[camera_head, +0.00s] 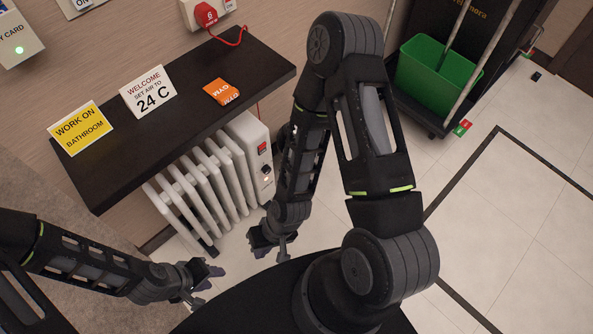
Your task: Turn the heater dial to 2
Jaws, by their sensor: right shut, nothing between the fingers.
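The white ribbed heater (210,178) stands on the floor under the dark shelf. Its control panel is on its right end, with a red switch (262,149), a small dark dial (266,169) below it and a small glowing light lower down. The dial's numbers are too small to read. My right gripper (273,250) is shut and empty, low in front of the heater's right end and apart from the dial. My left gripper (210,280) is open and empty, below the heater's left part.
The dark shelf (190,125) above the heater holds a yellow sign (80,128), a white 24 C sign (148,92) and an orange card (221,92). A red plug (206,14) with a cord is on the wall. A green bucket (440,72) stands at the upper right.

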